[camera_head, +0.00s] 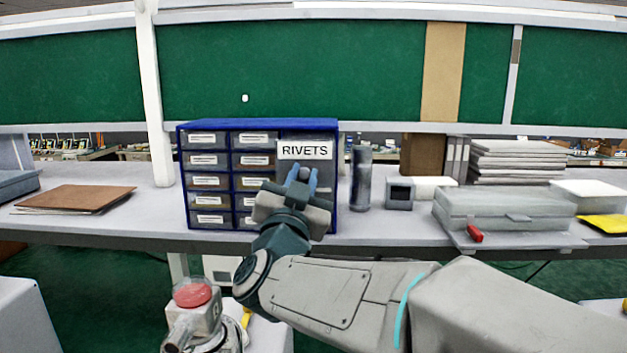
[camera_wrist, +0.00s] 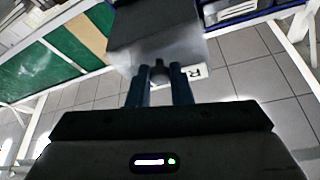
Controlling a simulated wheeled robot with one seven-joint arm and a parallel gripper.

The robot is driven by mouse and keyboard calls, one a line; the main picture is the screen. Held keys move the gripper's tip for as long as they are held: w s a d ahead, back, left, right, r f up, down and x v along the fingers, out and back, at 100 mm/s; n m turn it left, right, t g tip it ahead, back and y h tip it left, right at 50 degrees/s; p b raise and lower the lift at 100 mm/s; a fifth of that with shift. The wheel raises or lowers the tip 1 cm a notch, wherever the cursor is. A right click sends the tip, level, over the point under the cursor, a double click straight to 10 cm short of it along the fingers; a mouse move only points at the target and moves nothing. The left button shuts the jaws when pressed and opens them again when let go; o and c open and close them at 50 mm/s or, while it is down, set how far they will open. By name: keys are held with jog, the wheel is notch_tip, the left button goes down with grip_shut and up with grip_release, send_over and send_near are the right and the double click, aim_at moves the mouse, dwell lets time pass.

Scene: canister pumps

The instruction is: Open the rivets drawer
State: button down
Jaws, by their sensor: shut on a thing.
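The blue cabinet (camera_head: 258,125) stands on the bench with columns of small grey drawers at its left. The rivets drawer is in its right column and carries a large white RIVETS label (camera_head: 305,150). My gripper (camera_head: 301,178) is in front of this drawer, just below the label, and hides its lower front. In the wrist view my gripper (camera_wrist: 159,85) is shut on the small dark handle (camera_wrist: 159,71) of the translucent rivets drawer (camera_wrist: 185,50); part of the label (camera_wrist: 195,72) shows beside it. The drawer front seems to stand forward of the cabinet; how far I cannot tell.
A dark cylinder (camera_head: 361,178) and a small grey box (camera_head: 400,194) stand right of the cabinet. A brown folder (camera_head: 75,198) lies at left. A red-topped machine (camera_head: 193,294) stands below the bench front.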

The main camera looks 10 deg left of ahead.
jog(key=c, duration=1.3)
grip_release()
jog(key=b+v, duration=0.2)
jog(key=v, duration=0.5)
jog(key=shift+s+b, duration=0.25)
jog(key=shift+b, duration=0.15)
jog(key=shift+f, duration=0.1)
